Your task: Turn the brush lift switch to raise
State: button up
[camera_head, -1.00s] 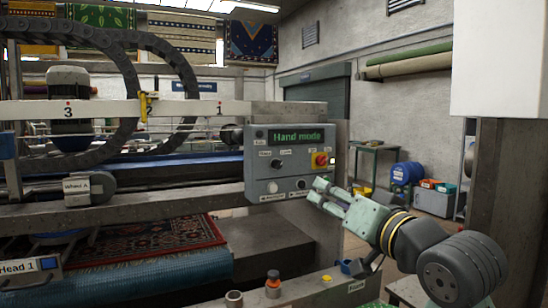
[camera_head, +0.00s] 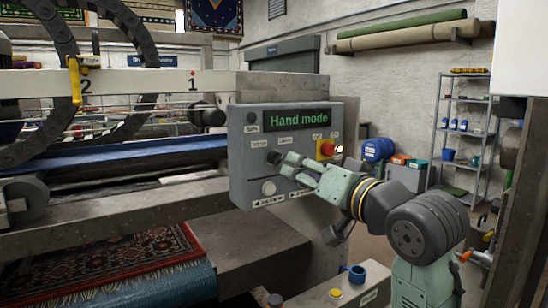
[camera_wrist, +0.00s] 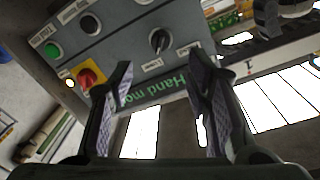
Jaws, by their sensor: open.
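The grey control panel (camera_head: 240,170) has a green "Hand mode" display (camera_head: 297,118). A black rotary switch (camera_head: 273,157) sits below the display at the left; it also shows in the wrist view (camera_wrist: 159,40). The labels are too small to read, so I cannot tell for sure which control is the brush lift switch. My gripper (camera_head: 288,166) is open in front of the panel. In the wrist view, its fingertips (camera_wrist: 158,72) frame the area just beside this black switch, with nothing between them. Contact with the panel cannot be told.
A red knob on a yellow plate (camera_head: 327,149) is at the panel's right. A pale knob (camera_head: 268,187) sits below the black switch. The wrist view also shows a green button (camera_wrist: 53,50) and another black knob (camera_wrist: 90,25).

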aim_at(279, 160)
jog(key=p+x, duration=0.3)
jog(key=x, duration=0.5)
jog(key=shift+w+a+r, duration=0.1)
jog(key=shift+w+a, duration=0.45)
jog(key=shift+w, duration=0.3)
jog(key=shift+c, duration=0.4)
grip_shut()
